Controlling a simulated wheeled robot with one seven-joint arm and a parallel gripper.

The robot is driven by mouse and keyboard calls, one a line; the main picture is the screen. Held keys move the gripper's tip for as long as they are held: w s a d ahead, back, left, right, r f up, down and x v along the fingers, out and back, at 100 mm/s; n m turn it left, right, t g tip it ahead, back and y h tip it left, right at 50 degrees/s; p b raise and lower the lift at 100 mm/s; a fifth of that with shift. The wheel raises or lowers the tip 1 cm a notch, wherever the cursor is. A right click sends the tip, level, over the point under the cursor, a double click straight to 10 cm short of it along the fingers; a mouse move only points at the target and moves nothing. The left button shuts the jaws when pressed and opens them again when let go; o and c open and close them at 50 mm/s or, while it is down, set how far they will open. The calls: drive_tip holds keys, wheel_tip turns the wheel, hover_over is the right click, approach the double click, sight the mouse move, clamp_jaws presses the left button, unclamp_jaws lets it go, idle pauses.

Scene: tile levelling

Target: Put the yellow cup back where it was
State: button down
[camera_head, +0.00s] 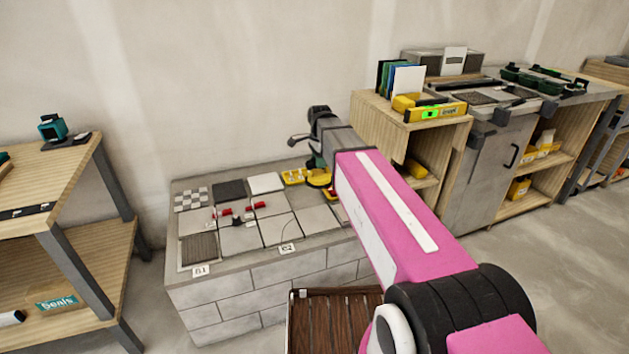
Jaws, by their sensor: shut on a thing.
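My gripper (316,163) is over the back right part of the tiled block, partly hidden by my own pink arm. It is shut on a yellow round thing that looks like the yellow cup (319,179). The cup is small in the picture and its lower part is hard to make out, so I cannot tell whether it touches the surface.
The tiled block (232,273) carries several tiles, red pieces (238,209) and tags. A wooden shelf unit (434,126) with a yellow level (436,112) stands right of my arm. A wooden bench (66,184) stands left. A dark slatted crate (322,318) is in front.

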drive_tip(key=w+a+f, duration=0.3)
drive_tip(key=a+f, duration=0.1)
drive_tip(key=a, duration=0.3)
drive_tip(key=w+a+f, duration=0.2)
drive_tip(key=a+f, duration=0.1)
drive_tip(key=a, duration=0.3)
drive_tip(key=shift+w+d+f, duration=1.25)
drive_tip(key=shift+w+f, duration=0.15)
drive_tip(key=shift+f, duration=0.55)
drive_tip(key=shift+w+d+f, duration=1.25)
drive_tip(key=shift+w+f, duration=0.2)
drive_tip(key=shift+f, duration=0.45)
drive_tip(key=shift+w+d+f, duration=1.25)
drive_tip(key=shift+w+f, duration=0.15)
drive_tip(key=shift+f, duration=0.55)
drive_tip(key=shift+f, duration=0.15)
drive_tip(key=c, duration=1)
unclamp_jaws()
drive_tip(key=shift+o, duration=0.2)
